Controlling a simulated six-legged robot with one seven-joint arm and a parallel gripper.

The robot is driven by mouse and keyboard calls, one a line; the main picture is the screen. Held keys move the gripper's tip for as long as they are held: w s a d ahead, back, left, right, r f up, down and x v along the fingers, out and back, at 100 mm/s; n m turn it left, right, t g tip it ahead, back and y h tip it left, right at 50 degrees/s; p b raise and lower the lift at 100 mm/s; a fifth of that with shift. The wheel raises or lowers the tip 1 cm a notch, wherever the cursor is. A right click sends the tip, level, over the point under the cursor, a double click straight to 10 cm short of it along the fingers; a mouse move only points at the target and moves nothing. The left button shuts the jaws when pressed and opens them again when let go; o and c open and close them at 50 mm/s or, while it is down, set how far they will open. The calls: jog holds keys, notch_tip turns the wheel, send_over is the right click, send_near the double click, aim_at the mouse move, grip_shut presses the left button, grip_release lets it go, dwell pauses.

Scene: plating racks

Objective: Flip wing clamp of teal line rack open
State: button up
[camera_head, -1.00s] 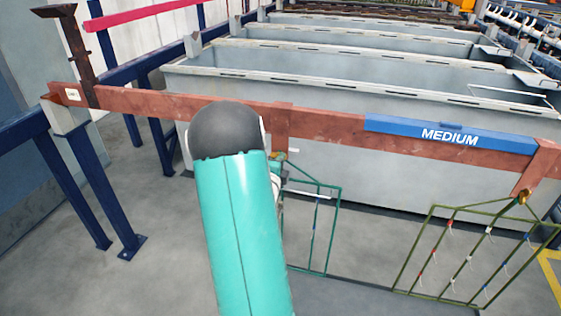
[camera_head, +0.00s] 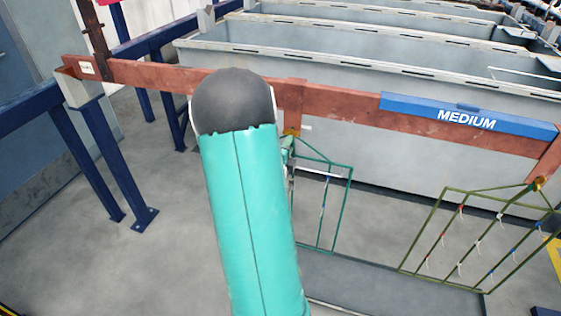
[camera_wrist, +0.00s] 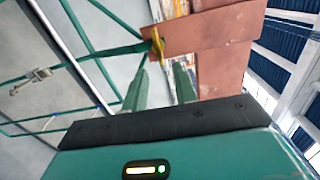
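The teal line rack (camera_head: 323,205) hangs from the copper-brown bar (camera_head: 340,105), partly hidden behind my arm in the head view. Its brass-yellow wing clamp (camera_wrist: 157,44) shows at the bar's lower edge in the wrist view, above the rack's teal top rods. A bit of the clamp (camera_head: 291,132) also shows beside my arm in the head view. My gripper (camera_wrist: 160,78) is open, its two teal fingers apart and empty. The clamp lies just beyond the fingertips, slightly nearer the left finger. I cannot tell whether the fingers touch it.
An olive-green rack (camera_head: 470,240) hangs from the bar at right by its own brass clamp (camera_head: 540,183). A blue MEDIUM sign (camera_head: 466,117) sits on the bar. Grey tanks (camera_head: 400,80) stand behind. Blue posts (camera_head: 115,160) hold the bar's left end. The floor at left is clear.

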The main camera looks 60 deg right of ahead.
jog(key=s+a, duration=0.1)
jog(key=a, duration=0.7)
jog(key=shift+s+a, duration=0.15)
jog(key=shift+a, duration=0.15)
jog(key=w+a+r+n+t+y, duration=0.4)
jog(key=w+a+n+t+y, duration=0.25)
jog(key=w+a+n, duration=0.55)
jog(key=w+a+r+n+t+y, duration=0.1)
jog(key=w+a+r+n+y, duration=0.15)
jog(key=a, duration=0.45)
jog(key=w+a+r+n+y, duration=0.1)
jog(key=w+a+n+y, duration=0.25)
jog(key=a, duration=0.25)
jog(key=s+a+r+n+g+y, duration=0.1)
jog(key=s+a+r+n+y, duration=0.1)
jog(key=a+n, duration=0.3)
jog(key=s+a+r+n+y, duration=0.2)
jog(key=a+n, duration=0.1)
jog(key=a, duration=0.4)
jog(key=s+a+r+n+g+y, duration=0.1)
jog(key=s+a+n+g, duration=0.2)
jog(key=s+a+n, duration=0.4)
jog(key=s+n, duration=0.1)
jog(key=s, duration=0.3)
jog(key=shift+r+g, duration=0.3)
jog(key=shift+g, duration=0.05)
